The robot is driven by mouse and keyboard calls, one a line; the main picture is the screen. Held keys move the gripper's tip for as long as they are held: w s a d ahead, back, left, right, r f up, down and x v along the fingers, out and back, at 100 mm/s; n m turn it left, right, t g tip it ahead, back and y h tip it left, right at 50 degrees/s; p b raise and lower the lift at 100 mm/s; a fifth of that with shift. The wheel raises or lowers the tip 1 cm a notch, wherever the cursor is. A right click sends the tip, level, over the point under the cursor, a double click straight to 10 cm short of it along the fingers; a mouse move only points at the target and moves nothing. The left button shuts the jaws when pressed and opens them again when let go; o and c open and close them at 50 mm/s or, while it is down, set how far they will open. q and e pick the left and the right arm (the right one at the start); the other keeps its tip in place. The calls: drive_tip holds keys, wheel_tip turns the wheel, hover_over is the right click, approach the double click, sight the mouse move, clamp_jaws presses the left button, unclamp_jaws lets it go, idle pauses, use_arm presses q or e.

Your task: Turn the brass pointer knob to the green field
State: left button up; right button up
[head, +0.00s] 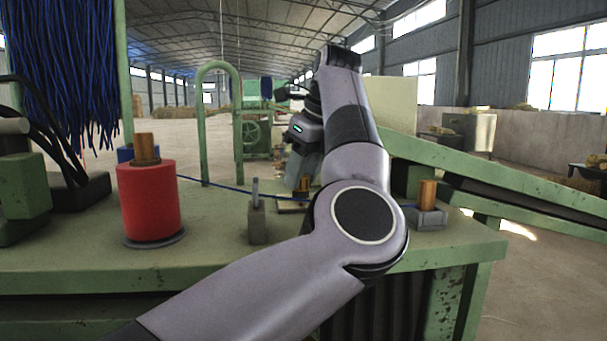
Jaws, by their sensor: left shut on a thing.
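My left arm reaches in from the bottom and bends over the green bench. Its gripper (300,182) points down beside the elbow and is shut on the brass pointer knob (305,184), of which only a small brass-coloured part shows. The knob is above a small pale plate (290,206) on the bench. My forearm and elbow hide part of this area, so I cannot tell the pointer's direction or make out the green field. My right gripper is not in view.
On the green bench (90,262) stand a red spool (148,200) at left, a small grey post (257,215), and a grey block with a brass peg (428,195) at right. A thin blue cord (222,187) crosses between them. Blue bristles (70,60) hang upper left.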

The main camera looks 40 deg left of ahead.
use_arm(q)
drive_tip(key=m+t+b, duration=0.1)
drive_tip(key=m, duration=0.1)
drive_tip(key=m+t+b, duration=0.1)
drive_tip(key=m, duration=0.2)
drive_tip(key=shift+s, duration=0.15)
drive_tip(key=m+t, duration=0.1)
drive_tip(key=m, duration=0.2)
drive_tip(key=m+h+b, duration=0.1)
drive_tip(key=m, duration=0.1)
drive_tip(key=shift+s+a+m+t+h, duration=0.1)
drive_tip(key=shift+a+m+t+h, duration=0.05)
drive_tip(key=shift+m+t+h, duration=0.2)
drive_tip(key=m, duration=0.2)
drive_tip(key=m+h+b, duration=0.1)
drive_tip(key=m, duration=0.1)
drive_tip(key=shift+a+m+t+h, duration=0.1)
drive_tip(key=shift+m+t+h, duration=0.15)
drive_tip(key=shift+t, duration=0.1)
drive_tip(key=m, duration=0.2)
drive_tip(key=m+h, duration=0.1)
drive_tip(key=m, duration=0.1)
drive_tip(key=shift+a+h+b, duration=0.1)
drive_tip(key=shift+h+b, duration=0.2)
drive_tip(key=shift+b, duration=0.1)
drive_tip(key=shift+m, duration=0.3)
drive_tip(key=o, duration=1)
drive_tip(key=shift+r, duration=0.1)
